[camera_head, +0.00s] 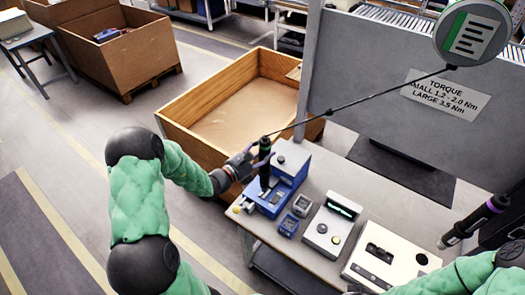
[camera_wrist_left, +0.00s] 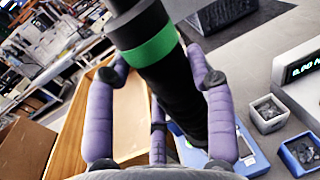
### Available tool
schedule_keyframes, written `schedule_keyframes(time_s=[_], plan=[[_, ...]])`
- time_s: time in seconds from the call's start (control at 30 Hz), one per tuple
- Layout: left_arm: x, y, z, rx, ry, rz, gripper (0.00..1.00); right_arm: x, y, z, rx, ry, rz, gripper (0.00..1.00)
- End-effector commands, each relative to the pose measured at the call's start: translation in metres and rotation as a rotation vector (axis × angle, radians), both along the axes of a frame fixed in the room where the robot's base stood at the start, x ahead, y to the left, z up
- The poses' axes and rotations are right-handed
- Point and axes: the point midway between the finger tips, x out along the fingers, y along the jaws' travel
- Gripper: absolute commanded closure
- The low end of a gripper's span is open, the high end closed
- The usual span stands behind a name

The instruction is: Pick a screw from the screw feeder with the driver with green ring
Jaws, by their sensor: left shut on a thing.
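The driver with the green ring (camera_head: 265,156) is held roughly upright in my left gripper (camera_head: 246,166), over the blue screw feeder (camera_head: 287,185). A thin cable runs from its top to the balancer (camera_head: 470,35). In the left wrist view the gripper's purple fingers are closed around the black driver body, below the green ring (camera_wrist_left: 150,46). The driver tip is hidden there, and a piece of the blue feeder (camera_wrist_left: 252,158) shows behind the fingers. In the head view I cannot tell whether the tip touches a screw. My right gripper is out of view.
Small screw trays (camera_head: 302,204) and a box with a green display (camera_head: 332,224) stand right of the feeder. A white panel box (camera_head: 403,257) is nearer the right. A purple-ringed driver (camera_head: 475,221) is at the right edge. A wooden crate (camera_head: 196,126) stands behind.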

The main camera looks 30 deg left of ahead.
Motion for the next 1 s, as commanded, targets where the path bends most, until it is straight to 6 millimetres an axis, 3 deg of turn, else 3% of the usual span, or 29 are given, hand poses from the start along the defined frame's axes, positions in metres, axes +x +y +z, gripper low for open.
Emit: schedule_keyframes(time_s=[1.0], plan=[[0.000,0.001,-0.017,-0.001,-0.001,0.003,1.00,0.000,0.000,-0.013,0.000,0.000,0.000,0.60]])
